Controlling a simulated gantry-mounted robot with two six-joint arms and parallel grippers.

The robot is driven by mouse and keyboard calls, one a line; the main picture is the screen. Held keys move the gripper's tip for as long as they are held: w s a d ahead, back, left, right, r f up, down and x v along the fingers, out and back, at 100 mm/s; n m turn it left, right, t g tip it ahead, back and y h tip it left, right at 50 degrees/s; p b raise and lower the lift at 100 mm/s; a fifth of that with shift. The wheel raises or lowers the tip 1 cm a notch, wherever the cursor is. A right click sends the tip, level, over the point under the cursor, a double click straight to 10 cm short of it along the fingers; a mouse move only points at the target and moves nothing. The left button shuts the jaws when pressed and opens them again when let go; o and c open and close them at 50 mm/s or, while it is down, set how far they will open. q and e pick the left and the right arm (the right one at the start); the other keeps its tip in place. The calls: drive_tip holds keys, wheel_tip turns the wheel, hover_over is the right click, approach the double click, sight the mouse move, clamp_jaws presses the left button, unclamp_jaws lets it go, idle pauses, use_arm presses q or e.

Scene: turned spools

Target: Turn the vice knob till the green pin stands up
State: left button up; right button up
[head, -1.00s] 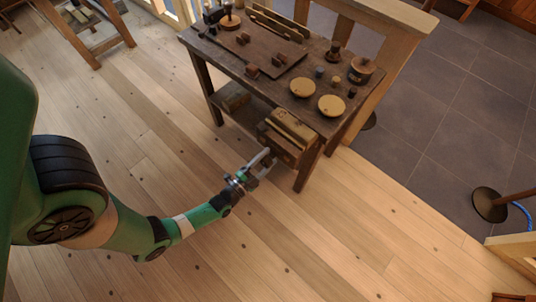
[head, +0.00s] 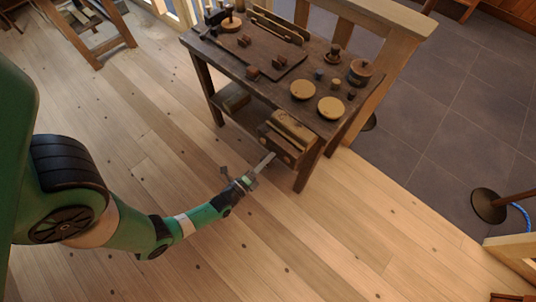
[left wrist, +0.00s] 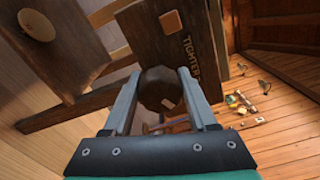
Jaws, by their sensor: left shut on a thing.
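The dark, rounded vice knob (left wrist: 158,88) sits between the two fingers of my left gripper (left wrist: 160,98) in the left wrist view, with a small light mark on it. Behind it is a dark wooden face (left wrist: 165,48) with lettering that seems to read "TIGHTEN", partly cut off, and an orange-brown square. In the head view my left gripper (head: 268,160) reaches the front of the wooden vice (head: 282,148) low on the bench; the knob is hard to make out there. I cannot make out a green pin in either view. My right gripper is not in view.
The workbench (head: 240,62) carries round discs (head: 330,107), turned pieces and a board with small blocks. A bench leg (head: 307,168) stands just right of the vice. Open wooden floor (head: 110,110) lies to the left and front.

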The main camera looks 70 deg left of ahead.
use_arm(q)
drive_tip(key=shift+r+m, duration=0.3)
drive_tip(key=shift+m, duration=0.7)
drive_tip(key=o, duration=1.1)
drive_tip(key=shift+s, duration=0.1)
drive_tip(key=shift+o, duration=1.3)
drive_tip(key=shift+s+d+f, duration=0.15)
drive_tip(key=shift+s, duration=0.05)
drive_tip(key=shift+w, duration=0.1)
